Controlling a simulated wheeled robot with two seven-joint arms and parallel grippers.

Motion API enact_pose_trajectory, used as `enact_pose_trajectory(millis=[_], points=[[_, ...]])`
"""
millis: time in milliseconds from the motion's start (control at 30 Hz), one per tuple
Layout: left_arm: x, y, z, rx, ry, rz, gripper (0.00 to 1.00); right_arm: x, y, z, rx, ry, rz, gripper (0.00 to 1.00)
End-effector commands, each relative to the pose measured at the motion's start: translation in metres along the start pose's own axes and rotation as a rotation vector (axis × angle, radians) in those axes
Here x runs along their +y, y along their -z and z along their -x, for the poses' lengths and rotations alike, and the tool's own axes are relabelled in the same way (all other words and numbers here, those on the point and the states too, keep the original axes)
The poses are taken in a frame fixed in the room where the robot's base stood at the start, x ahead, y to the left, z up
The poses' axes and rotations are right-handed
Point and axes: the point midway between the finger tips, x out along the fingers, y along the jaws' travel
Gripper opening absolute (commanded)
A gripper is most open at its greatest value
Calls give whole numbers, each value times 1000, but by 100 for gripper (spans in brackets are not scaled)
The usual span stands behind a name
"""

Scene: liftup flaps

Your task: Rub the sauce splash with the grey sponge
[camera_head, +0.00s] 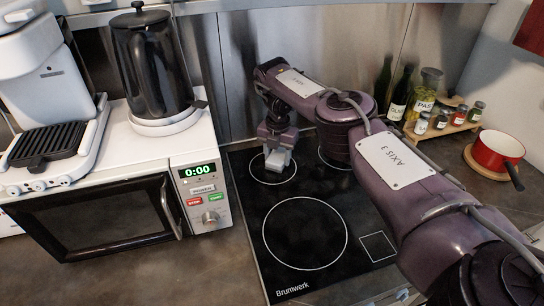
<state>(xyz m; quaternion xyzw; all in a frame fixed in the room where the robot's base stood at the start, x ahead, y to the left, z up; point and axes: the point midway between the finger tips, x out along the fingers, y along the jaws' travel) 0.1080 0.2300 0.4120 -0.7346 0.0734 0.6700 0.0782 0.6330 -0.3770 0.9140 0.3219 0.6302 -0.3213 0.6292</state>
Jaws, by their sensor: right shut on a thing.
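My right arm reaches in from the right over the black cooktop (305,240). My right gripper (277,147) points down at the back left of the cooktop and is shut on the grey sponge (277,161). The sponge is at the back left burner ring; I cannot tell whether it touches the glass. No sauce splash shows on the visible surfaces; the steel back wall (235,60) and cooktop are partly hidden behind my arm. My left gripper is not in view.
A microwave (188,160) stands left of the cooktop, with a black kettle (150,65) and a grill (45,145) on top. Bottles (400,93), a spice rack (450,121) and a red pot (495,151) stand at the back right. The cooktop's front left is clear.

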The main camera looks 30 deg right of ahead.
Motion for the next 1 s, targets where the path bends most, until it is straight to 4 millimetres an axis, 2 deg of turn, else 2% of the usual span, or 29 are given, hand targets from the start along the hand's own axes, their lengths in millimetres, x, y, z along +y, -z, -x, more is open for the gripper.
enact_pose_trajectory(millis=[100, 267, 1000], points=[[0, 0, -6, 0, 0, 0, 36, 1, 0, -4, 0, -1, 1, 28], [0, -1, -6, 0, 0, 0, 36, 6, 5, -3, 1, -1, 3, 28], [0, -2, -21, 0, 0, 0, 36, 48, 39, -1, 0, 0, 3, 28]])
